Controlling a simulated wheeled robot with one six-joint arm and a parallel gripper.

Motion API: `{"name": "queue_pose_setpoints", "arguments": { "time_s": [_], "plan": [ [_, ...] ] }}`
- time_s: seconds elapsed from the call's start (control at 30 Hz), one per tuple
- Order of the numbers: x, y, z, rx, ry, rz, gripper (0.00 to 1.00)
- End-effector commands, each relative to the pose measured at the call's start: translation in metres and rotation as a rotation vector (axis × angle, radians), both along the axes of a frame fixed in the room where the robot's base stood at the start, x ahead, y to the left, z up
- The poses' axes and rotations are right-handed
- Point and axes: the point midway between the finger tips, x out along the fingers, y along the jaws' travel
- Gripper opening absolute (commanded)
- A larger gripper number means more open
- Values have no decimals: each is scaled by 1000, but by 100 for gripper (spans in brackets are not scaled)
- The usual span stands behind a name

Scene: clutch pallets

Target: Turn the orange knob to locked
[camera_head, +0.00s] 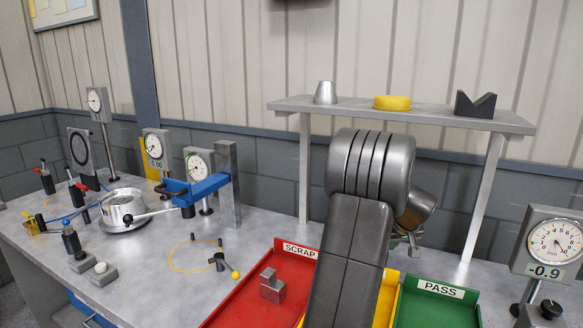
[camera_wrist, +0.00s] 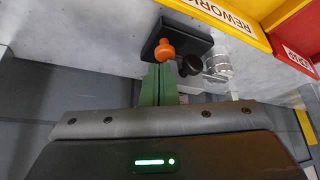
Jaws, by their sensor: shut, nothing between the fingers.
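The orange knob (camera_wrist: 165,49) shows in the wrist view, on a dark block (camera_wrist: 190,38) on the grey bench top. It has a rounded body with a narrower stub. My gripper (camera_wrist: 158,68) has its green fingers shut together and empty. The fingertips lie just below the knob in the picture; I cannot tell whether they touch it. In the head view my arm covers that part of the bench, and the knob does not show. I can read no locked mark beside the knob.
A black knob (camera_wrist: 190,65) and a ribbed metal cylinder (camera_wrist: 217,67) sit close to the right of my fingertips. The yellow REWORK tray (camera_wrist: 250,30) and red tray (camera_wrist: 295,32) lie beyond. A shelf (camera_head: 430,116) stands behind my arm; a dial gauge (camera_head: 553,242) stands right.

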Motion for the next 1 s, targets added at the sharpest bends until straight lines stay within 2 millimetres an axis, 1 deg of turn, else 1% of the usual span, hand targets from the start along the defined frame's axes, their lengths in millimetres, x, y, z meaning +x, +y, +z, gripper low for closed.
{"name": "queue_pose_setpoints", "arguments": {
  "time_s": [0.03,0.2,0.33,0.47,1.0],
  "plan": [
    [0,0,-11,1,2,0,0],
    [0,0,-34,0,-1,0,0],
    [0,0,-45,0,-1,0,0],
    [0,0,-49,0,-1,0,0],
    [2,1,-48,0,0,0,0]
  ]
}}
